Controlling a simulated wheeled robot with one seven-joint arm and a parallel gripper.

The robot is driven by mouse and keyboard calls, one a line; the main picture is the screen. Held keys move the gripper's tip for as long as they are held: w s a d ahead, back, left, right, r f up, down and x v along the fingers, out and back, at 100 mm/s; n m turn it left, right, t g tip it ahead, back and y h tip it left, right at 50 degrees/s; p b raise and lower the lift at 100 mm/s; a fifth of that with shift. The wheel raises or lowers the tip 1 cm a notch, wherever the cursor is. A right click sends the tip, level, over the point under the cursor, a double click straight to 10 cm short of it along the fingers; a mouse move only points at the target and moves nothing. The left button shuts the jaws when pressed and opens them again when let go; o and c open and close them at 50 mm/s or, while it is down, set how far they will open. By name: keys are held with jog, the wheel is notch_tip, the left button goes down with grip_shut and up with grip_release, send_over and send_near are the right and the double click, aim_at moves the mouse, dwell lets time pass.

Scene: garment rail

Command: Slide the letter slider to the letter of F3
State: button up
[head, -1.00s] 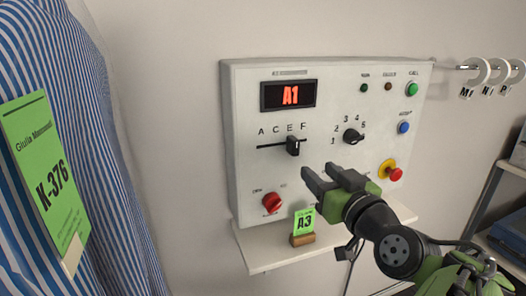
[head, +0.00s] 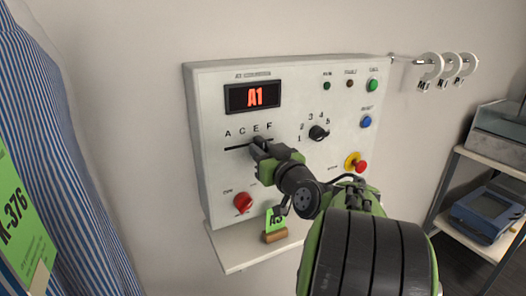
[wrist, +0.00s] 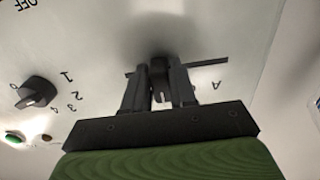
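The letter slider (head: 258,141) is a black knob on a horizontal slot in the white control panel (head: 212,165), under the letters A, C, E, F. It stands about below E. In the wrist view the slider (wrist: 160,66) sits between the two dark fingers, with little or no gap at its sides. My gripper (head: 261,149) is at the slot and looks shut on the knob; in the wrist view it (wrist: 160,80) covers some of the letters. The display (head: 253,96) reads A1 in red.
A numbered dial (head: 319,133), a red knob (head: 243,203) and a yellow-and-red button (head: 356,163) are on the panel. A green card (head: 275,218) in a wooden holder (head: 275,236) stands on the ledge below, partly covered by my arm. Striped shirt (head: 75,190) at left.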

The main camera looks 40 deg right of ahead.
aim_at(271, 142)
grip_shut()
jog(key=d+b, duration=0.1)
jog(key=d, duration=0.1)
jog(key=s+d, duration=0.1)
jog(key=shift+d+b, duration=0.35)
jog(key=shift+d, duration=0.05)
jog(key=shift+a, duration=0.1)
jog(key=o, duration=0.6)
grip_release()
jog(key=shift+s+d, duration=0.1)
jog(key=shift+d, duration=0.1)
jog(key=shift+a, duration=0.1)
